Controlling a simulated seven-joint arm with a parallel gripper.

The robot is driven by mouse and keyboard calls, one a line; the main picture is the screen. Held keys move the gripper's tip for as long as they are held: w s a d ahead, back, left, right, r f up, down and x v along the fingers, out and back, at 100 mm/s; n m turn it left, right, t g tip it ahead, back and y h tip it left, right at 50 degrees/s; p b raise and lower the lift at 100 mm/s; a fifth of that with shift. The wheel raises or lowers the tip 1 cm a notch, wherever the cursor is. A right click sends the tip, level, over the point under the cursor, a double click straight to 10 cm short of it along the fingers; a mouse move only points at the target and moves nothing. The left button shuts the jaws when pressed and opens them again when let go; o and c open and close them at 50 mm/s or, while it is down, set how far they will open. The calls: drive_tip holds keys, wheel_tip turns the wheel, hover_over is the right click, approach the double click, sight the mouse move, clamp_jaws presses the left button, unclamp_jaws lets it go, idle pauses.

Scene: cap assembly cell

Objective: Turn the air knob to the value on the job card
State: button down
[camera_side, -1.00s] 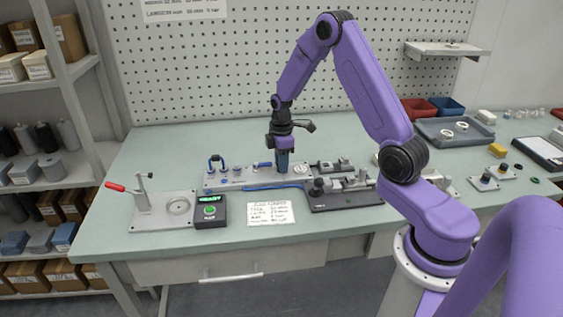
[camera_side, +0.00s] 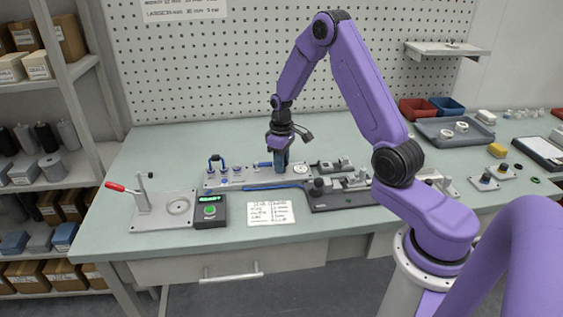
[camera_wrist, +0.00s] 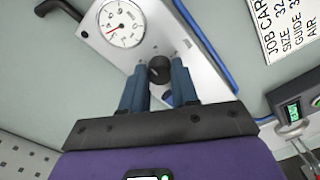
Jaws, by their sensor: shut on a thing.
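The black air knob (camera_wrist: 159,69) sits on a light panel and shows between my blue fingers in the wrist view. My gripper (camera_wrist: 158,86) is shut on it, one finger on each side. In the side view my gripper (camera_side: 282,167) points down at the panel (camera_side: 232,180), and its fingers hide the knob. A round white gauge (camera_wrist: 122,22) is beside the knob; its reading is too small to tell. The job card (camera_wrist: 290,28) shows size, guide and air lines, with the air value cut off. It also lies at the bench front in the side view (camera_side: 270,213).
A box with a green display (camera_side: 211,210) stands left of the card. A plate with a red-handled clamp (camera_side: 165,209) is further left. A dark fixture (camera_side: 335,199) stands close right of my gripper. A blue hose (camera_side: 262,187) runs along the panel front.

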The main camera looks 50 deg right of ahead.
drive_tip(key=m, duration=0.6)
idle(0.6)
drive_tip(key=c, duration=0.8)
unclamp_jaws()
drive_tip(key=shift+c, duration=0.2)
wheel_tip(320, 180, up, 18)
drive_tip(key=shift+f, duration=0.25)
drive_tip(key=shift+a, duration=0.1)
